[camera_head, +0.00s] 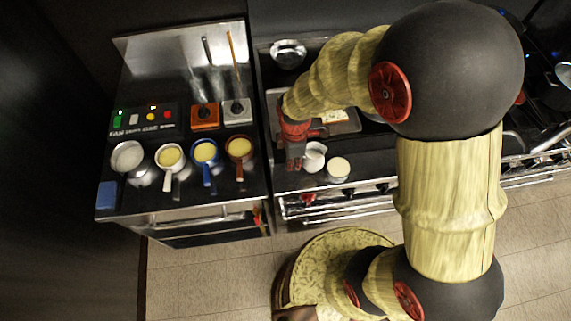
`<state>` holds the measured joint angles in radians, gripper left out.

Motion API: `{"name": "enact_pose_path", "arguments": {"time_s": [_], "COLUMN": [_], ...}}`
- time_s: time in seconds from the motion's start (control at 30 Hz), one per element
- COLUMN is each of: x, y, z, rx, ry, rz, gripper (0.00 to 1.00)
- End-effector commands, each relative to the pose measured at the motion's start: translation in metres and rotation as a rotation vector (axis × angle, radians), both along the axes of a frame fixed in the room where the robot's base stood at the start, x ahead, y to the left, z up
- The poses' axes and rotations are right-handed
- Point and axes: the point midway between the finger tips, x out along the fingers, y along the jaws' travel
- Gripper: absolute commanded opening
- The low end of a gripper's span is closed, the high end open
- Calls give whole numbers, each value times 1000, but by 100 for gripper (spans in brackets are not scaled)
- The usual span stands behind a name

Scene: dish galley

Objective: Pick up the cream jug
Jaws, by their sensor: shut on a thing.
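The cream jug (314,158) is a small white jug, in the head view on the dark counter left of centre. It looks upright. My gripper (295,160), red and dark, reaches down at the jug's left side and is shut on it. The fingertips are small and dark here, so the exact place of the grip is hard to make out. I cannot tell whether the jug's base touches the counter.
A white cup with pale content (338,168) stands close to the jug's right. A tray (343,122) lies behind. On the left counter stand several handled pans, including a blue one (205,152), and a silver bowl (127,156). A metal bowl (288,54) sits at the back.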

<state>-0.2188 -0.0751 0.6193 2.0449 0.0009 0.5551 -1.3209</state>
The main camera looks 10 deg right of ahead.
Motion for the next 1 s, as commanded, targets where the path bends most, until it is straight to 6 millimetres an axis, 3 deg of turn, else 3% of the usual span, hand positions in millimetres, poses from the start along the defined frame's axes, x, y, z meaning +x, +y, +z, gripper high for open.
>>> {"name": "enact_pose_path", "arguments": {"time_s": [0.1,0.6,1.0], "x": [-2,-17,-25], "y": [-10,-62,-87], "z": [14,37,49], "rx": [1,0,0], "ry": [-4,-4,-3], "rz": [-2,-3,-1], "gripper": [0,0,0]}}
